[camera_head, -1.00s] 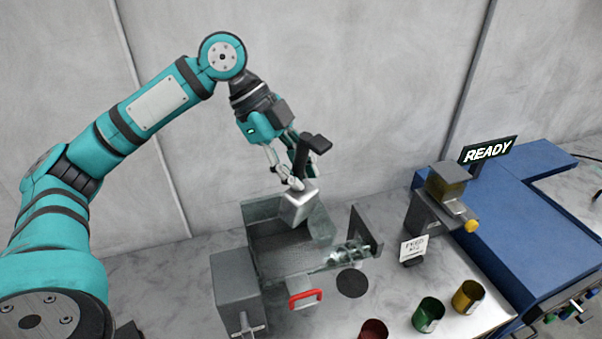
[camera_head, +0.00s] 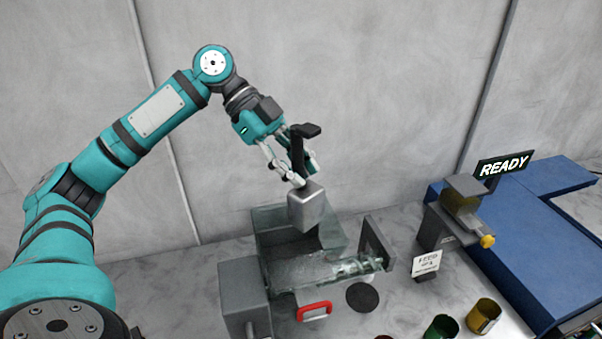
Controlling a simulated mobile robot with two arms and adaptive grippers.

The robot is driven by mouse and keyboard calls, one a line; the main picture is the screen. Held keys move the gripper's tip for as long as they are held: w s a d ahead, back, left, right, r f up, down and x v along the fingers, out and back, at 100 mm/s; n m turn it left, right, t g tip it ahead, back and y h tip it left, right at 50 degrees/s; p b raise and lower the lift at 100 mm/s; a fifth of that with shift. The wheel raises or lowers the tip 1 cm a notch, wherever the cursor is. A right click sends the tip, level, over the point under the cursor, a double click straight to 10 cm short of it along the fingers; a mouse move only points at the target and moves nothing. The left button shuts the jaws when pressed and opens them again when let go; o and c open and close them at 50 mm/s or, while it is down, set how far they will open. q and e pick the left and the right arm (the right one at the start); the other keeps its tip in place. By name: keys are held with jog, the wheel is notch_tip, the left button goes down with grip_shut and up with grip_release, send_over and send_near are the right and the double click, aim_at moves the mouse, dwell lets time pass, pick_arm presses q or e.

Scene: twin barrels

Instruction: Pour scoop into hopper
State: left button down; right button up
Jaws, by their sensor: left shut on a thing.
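My left gripper (camera_head: 304,173) is shut on the dark upright handle of the scoop (camera_head: 306,208). The scoop has a grey metal, box-shaped bowl that hangs below the fingers. It appears above the clear-walled bin (camera_head: 272,225), overlapping its back part in the picture. I cannot see into the bowl, so its contents are hidden. A grey machine with a boxy, yellowish top (camera_head: 462,198) and a yellow knob stands to the right, well apart from the scoop; it may be the hopper. My right gripper is not in view.
A grey block (camera_head: 243,300) stands at the bin's left front. A red handle (camera_head: 314,311) and a dark disc (camera_head: 362,296) lie in front. A FEED sign (camera_head: 426,264), green cup (camera_head: 441,328), yellow cup (camera_head: 484,316) and READY display (camera_head: 503,165) are to the right.

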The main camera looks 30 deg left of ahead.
pick_arm(q)
jog(key=shift+w+a+f+h+b, duration=0.15)
jog(key=shift+a+h+b, duration=0.7)
jog(key=shift+b, duration=0.15)
jog(key=shift+w+a+f+h+b, duration=0.15)
jog(key=shift+a+h+b, duration=0.65)
jog(key=shift+b, duration=0.2)
dwell(0.7)
jog(key=shift+d+r+m+t+y+p, duration=0.1)
jog(key=shift+r+y+p, duration=0.3)
jog(key=shift+y+p, duration=0.8)
jog(key=shift+d+r+m+t+y+p, duration=0.1)
jog(key=shift+r+y+p, duration=0.35)
jog(key=shift+y+p, duration=0.75)
jog(key=shift+r+m+t+y+p, duration=0.1)
jog(key=shift+r+y+p, duration=0.5)
jog(key=shift+y, duration=0.95)
jog(key=shift+a+f, duration=0.1)
jog(key=shift+f, duration=0.05)
jog(key=shift+r+m+t+y, duration=0.15)
jog(key=shift+r+t+y, duration=0.2)
jog(key=shift+y, duration=0.95)
jog(key=shift+r+m+t+y, duration=0.15)
jog(key=shift+r+y, duration=0.35)
jog(key=shift+y, duration=0.8)
jog(key=shift+r+m+t+y, duration=0.1)
jog(key=shift+r+t+y, duration=0.25)
jog(key=shift+y, duration=0.95)
